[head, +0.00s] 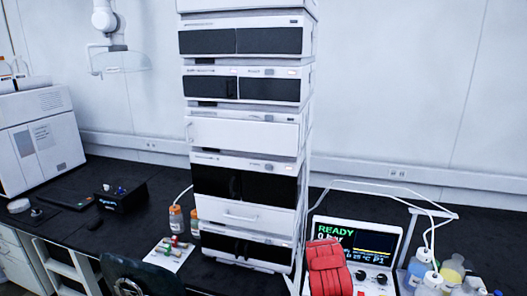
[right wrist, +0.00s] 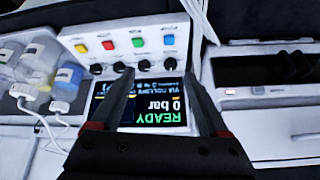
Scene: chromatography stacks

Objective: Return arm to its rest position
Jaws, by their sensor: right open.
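My right gripper (right wrist: 158,74) shows in the right wrist view with its two dark fingers spread apart and nothing between them. It is in front of the control box (right wrist: 150,62), whose screen (right wrist: 152,108) appears upside down and reads READY and 0 bar. I cannot tell whether the fingertips touch the box. In the head view, a red part of my right arm (head: 328,268) covers the lower left of the same box (head: 393,236); the fingers are hidden there. My left gripper is in neither view.
The tall chromatography stack (head: 243,132) stands just left of the box. Capped bottles (head: 452,272) stand close on its right, and tubing loops behind. Small vials lie on a white sheet (head: 166,262). A white instrument (head: 40,145) is at far left. The dark bench has clear patches.

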